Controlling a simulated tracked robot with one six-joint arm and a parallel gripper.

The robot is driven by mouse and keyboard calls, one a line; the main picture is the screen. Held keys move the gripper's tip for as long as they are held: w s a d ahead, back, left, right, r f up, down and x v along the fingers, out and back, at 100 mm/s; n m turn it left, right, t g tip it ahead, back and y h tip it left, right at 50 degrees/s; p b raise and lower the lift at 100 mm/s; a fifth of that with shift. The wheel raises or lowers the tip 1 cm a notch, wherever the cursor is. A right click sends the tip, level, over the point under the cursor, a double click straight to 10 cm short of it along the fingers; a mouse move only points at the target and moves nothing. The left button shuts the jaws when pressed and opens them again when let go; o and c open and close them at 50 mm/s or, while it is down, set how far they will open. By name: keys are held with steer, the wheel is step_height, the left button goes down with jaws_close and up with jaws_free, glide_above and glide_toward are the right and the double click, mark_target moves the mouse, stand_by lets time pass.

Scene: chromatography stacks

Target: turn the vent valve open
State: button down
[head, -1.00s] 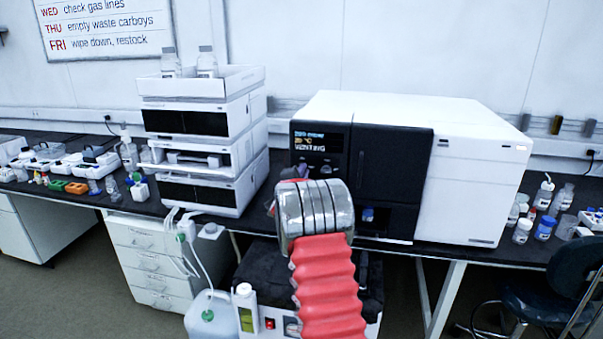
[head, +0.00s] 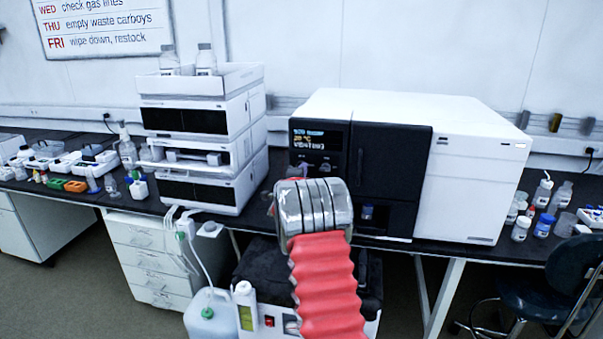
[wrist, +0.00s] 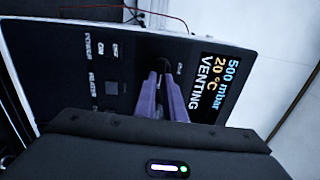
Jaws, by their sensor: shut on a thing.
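In the wrist view my gripper's two purple fingers (wrist: 162,80) reach to the dark front panel of the instrument. They are shut on the small dark vent valve knob (wrist: 158,64), which is mostly hidden between them. The knob's exact angle cannot be told. Beside it the panel display (wrist: 215,88) reads 500 mbar, 20 °C, VENTING. In the head view the large white instrument (head: 470,170) with its black front stands on the bench, its lit display (head: 318,138) at the upper left.
Small buttons (wrist: 112,88) and printed labels lie on the panel beside the knob. A white stack of modules (head: 205,145) stands left of the instrument. Bottles (head: 543,222) stand at the right end of the bench (head: 455,252). A dark chair (head: 570,270) is at the lower right.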

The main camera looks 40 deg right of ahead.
steer(key=shift+s+d+f, duration=0.2)
steer(key=shift+s+d, duration=0.05)
steer(key=c, duration=2)
jaws_free()
steer(key=shift+o, duration=0.8)
steer(key=shift+w+a+r, duration=0.1)
steer(key=shift+w+r, duration=0.05)
steer(key=shift+r, duration=0.05)
steer(key=shift+a, duration=0.15)
steer(key=v, duration=1.3)
steer(key=shift+s+a, duration=0.2)
steer(key=shift+f, duration=0.1)
